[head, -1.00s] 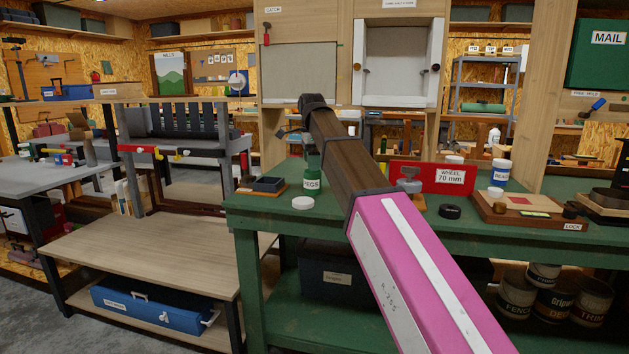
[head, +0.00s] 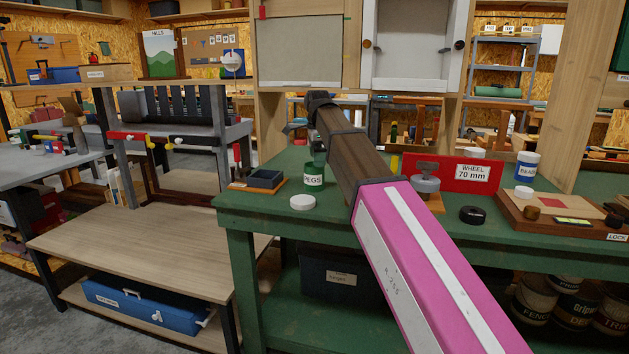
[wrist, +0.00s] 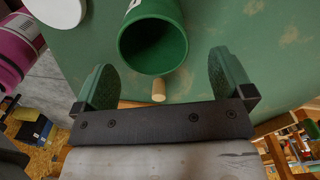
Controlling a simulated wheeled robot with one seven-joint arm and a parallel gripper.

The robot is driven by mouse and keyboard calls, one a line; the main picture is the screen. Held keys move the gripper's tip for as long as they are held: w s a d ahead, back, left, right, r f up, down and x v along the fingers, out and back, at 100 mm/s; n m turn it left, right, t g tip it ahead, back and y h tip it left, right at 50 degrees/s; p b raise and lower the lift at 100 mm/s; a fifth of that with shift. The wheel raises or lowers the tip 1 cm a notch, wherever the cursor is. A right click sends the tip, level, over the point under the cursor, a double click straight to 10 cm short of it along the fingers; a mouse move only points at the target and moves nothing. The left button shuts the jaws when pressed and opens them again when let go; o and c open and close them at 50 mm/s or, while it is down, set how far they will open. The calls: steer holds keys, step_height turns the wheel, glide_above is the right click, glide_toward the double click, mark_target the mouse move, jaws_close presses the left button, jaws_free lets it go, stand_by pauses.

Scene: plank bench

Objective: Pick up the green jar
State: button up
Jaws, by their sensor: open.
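The green jar (head: 314,182), with a white label reading PEGS, stands upright near the left end of the green bench (head: 270,228). Its mouth is open and shows from above in the wrist view (wrist: 152,42). My gripper (wrist: 160,62) is open, its two green fingers apart on either side of the near part of the jar's mouth. I see no contact. In the head view my arm reaches over the bench and partly hides the gripper, just above and behind the jar. A small wooden peg (wrist: 158,90) shows by the jar's rim.
A white round lid (head: 302,202) lies in front of the jar. A small dark tray (head: 263,180) sits to its left. To the right are a red WHEEL 70 mm sign (head: 471,173), a black ring (head: 473,214) and a BEADS jar (head: 526,166). The bench's front left is clear.

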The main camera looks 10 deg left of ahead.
mark_target(315, 172)
steer(key=shift+s+a+f, duration=0.15)
steer(key=shift+f, duration=1.3)
steer(key=shift+s+a+f, duration=0.15)
steer(key=shift+f, duration=1.25)
steer(key=c, duration=1.1)
